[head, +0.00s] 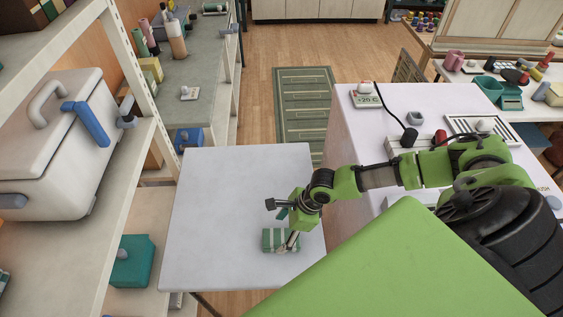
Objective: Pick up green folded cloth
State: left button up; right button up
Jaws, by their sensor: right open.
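The green folded cloth (270,240) is a small green bundle with pale bands. It lies on the light grey table (215,210), toward its front right. My right gripper (281,222) is open. It is over the cloth's back right side, and one finger overlaps the cloth in the picture. I cannot tell whether that finger touches it. The gripper and its finger hide part of the cloth. My left gripper is not in view.
A white cabinet (345,135) with a small "-20 C" device (367,98) on top stands right of the table. Shelves with a large white cooler (50,150) and a teal box (132,262) are on the left. Most of the tabletop is bare.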

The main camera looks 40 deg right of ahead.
aim_at(278, 237)
jog(key=p+x, duration=0.1)
jog(key=x, duration=0.3)
jog(key=shift+f, duration=0.4)
jog(key=shift+f, duration=0.2)
dwell(0.4)
jog(key=c, duration=1.2)
